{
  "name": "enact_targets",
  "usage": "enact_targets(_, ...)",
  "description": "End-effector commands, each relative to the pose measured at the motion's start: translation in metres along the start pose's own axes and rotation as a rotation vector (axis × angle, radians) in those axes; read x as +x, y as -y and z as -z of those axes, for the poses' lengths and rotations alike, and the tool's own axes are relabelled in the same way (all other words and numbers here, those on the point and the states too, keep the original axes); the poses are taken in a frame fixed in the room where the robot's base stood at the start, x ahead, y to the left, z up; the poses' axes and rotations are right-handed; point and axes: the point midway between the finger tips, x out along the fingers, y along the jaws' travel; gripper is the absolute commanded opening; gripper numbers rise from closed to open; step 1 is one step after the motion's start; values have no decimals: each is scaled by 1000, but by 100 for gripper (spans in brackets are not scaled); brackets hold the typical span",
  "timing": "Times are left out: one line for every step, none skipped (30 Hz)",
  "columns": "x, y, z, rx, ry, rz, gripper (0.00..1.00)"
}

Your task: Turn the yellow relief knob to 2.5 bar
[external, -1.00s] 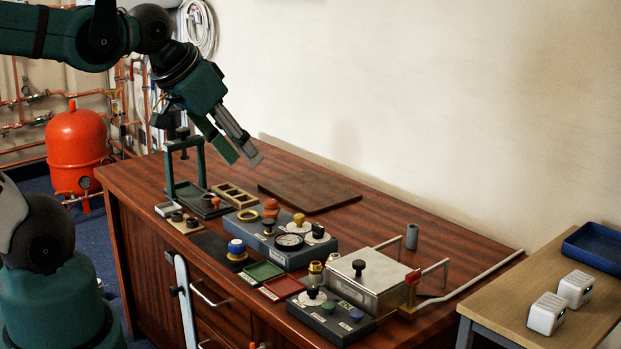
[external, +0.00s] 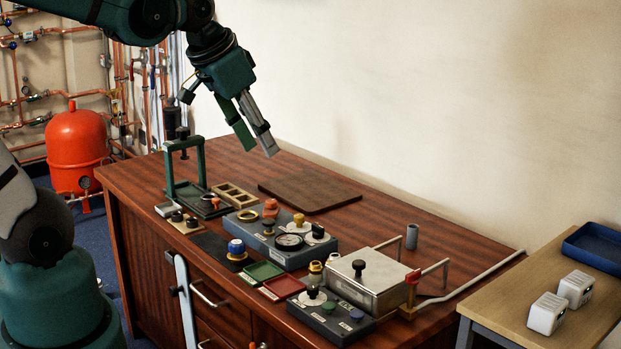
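The yellow knob (external: 298,220) stands on a white dial at the back of the blue-grey panel box (external: 290,260). A round black-rimmed gauge (external: 289,242) sits on the same box, with a black knob (external: 318,231) to its right and another black knob (external: 268,226) to its left. The dial's markings are too small to read. My gripper (external: 260,152) hangs in the air above the bench, up and to the left of the yellow knob and well apart from it. Its two fingers are spread and nothing shows between them.
An orange-red knob (external: 271,207) stands close left of the yellow one. A green press frame (external: 186,170) rises at the bench's left. A metal box with a black knob (external: 368,282) stands to the right. A flat brown board (external: 310,191) lies behind the panel.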

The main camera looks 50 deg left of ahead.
Motion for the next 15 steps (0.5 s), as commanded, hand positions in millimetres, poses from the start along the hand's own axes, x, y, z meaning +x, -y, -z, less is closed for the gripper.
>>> enact_targets(2, 3, 6, 8, 11, 0, 31)
enact_targets(4, 5, 9, 15, 17, 0, 31)
enact_targets(7, 7, 11, 25, 26, 0, 31)
enact_targets(9, 8, 14, 31, 33, -1, 31)
enact_targets(11, 10, 16, 37, 40, -1, 31)
enact_targets(14, 12, 19, 46, 48, -1, 31)
enact_targets(16, 14, 21, 52, 54, -2, 31)
enact_targets(18, 15, 23, 58, 61, -2, 31)
enact_targets(21, 18, 26, 67, 71, -3, 31)
enact_targets(23, 19, 28, 73, 77, -4, 31)
enact_targets(26, 21, 31, 79, 83, -5, 31)
enact_targets(29, 23, 33, 88, 92, -6, 31)
enact_targets(31, 25, 35, 95, 99, -7, 31)
enact_targets(34, 26, 37, 101, 106, -8, 31)
enact_targets(37, 28, 40, 109, 114, -10, 31)
